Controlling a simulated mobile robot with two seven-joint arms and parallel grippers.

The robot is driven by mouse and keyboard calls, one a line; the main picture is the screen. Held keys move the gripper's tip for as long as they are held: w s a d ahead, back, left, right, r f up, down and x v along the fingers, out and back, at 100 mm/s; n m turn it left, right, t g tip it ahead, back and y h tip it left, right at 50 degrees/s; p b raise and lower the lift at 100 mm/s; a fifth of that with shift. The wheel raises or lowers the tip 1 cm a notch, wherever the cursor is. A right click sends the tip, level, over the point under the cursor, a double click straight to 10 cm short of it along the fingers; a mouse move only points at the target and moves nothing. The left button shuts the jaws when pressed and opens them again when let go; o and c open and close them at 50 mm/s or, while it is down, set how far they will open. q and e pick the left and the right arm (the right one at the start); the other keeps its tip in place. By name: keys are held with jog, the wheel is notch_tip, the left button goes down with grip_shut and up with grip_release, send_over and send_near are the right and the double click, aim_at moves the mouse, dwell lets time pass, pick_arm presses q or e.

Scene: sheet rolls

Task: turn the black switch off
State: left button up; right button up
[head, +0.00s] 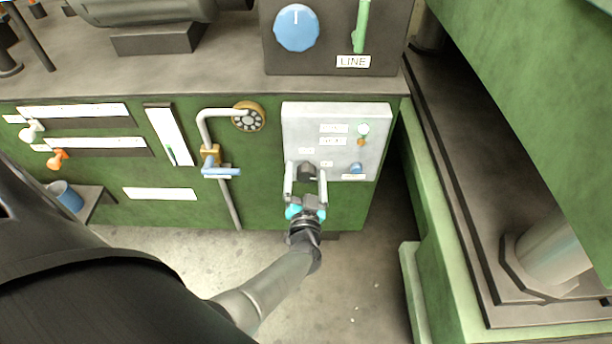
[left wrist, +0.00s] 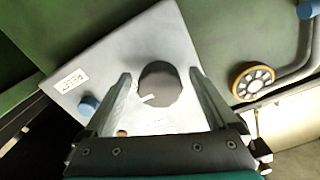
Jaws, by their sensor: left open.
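The black switch (head: 306,171) is a round dark knob on the light grey panel (head: 300,121) of the green machine front. In the left wrist view the black switch (left wrist: 160,86) shows a pale pointer mark at its lower left. My left gripper (head: 306,178) is open, with one finger on each side of the switch. In the left wrist view the left gripper (left wrist: 160,80) also has the switch between its fingers, with gaps on both sides. I cannot tell whether the fingertips reach past the knob's face. My right gripper is not in view.
A pipe with a blue-handled valve (head: 221,171) and a brass-coloured wheel (head: 249,117) are to the left. A dark box with a large blue dial (head: 296,27) stands above. Green machinery borders the right.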

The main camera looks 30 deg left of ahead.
pick_arm(q)
jog(key=c, duration=1.4)
